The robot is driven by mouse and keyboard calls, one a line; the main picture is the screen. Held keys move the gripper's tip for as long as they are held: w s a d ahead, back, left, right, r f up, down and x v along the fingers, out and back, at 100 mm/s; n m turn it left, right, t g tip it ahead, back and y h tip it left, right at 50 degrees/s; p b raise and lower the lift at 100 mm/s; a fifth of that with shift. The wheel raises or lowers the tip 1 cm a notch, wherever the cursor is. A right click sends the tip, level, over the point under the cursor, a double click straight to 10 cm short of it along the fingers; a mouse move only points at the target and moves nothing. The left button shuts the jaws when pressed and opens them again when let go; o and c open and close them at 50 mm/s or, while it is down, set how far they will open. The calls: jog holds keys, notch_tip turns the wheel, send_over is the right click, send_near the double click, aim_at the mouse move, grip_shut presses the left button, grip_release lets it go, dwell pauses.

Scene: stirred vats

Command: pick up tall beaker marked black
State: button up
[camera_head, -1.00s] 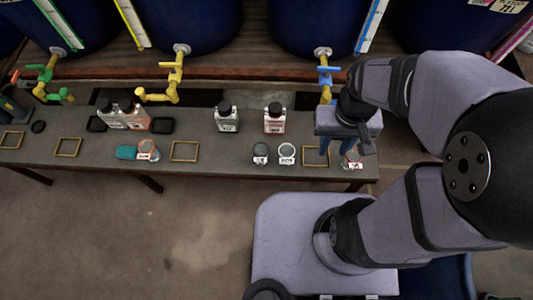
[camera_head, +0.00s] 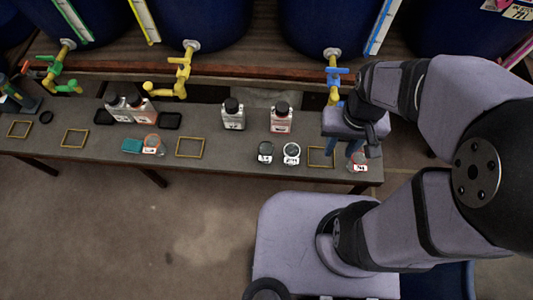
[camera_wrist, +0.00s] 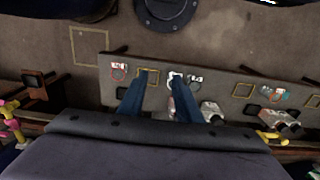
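A small beaker with a dark top (camera_head: 265,152) stands on the bench, with a white label on its front; it may be the black-marked one, but the label is too small to read. Right beside it stands a beaker with a white ring (camera_head: 291,153). A beaker with a reddish ring (camera_head: 358,162) stands at the bench's right end. My gripper (camera_head: 342,150) hangs above the right end, by the rightmost yellow square outline (camera_head: 321,157). In the wrist view its blue fingers (camera_wrist: 164,76) are apart with nothing held. The dark-topped beaker (camera_wrist: 195,79) shows just beyond one finger.
Two capped bottles (camera_head: 232,115) (camera_head: 281,117) stand behind the beakers. Yellow outlines on the bench (camera_head: 220,150) are empty.

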jog(key=shift+o, duration=0.4)
jog(key=o, duration=0.8)
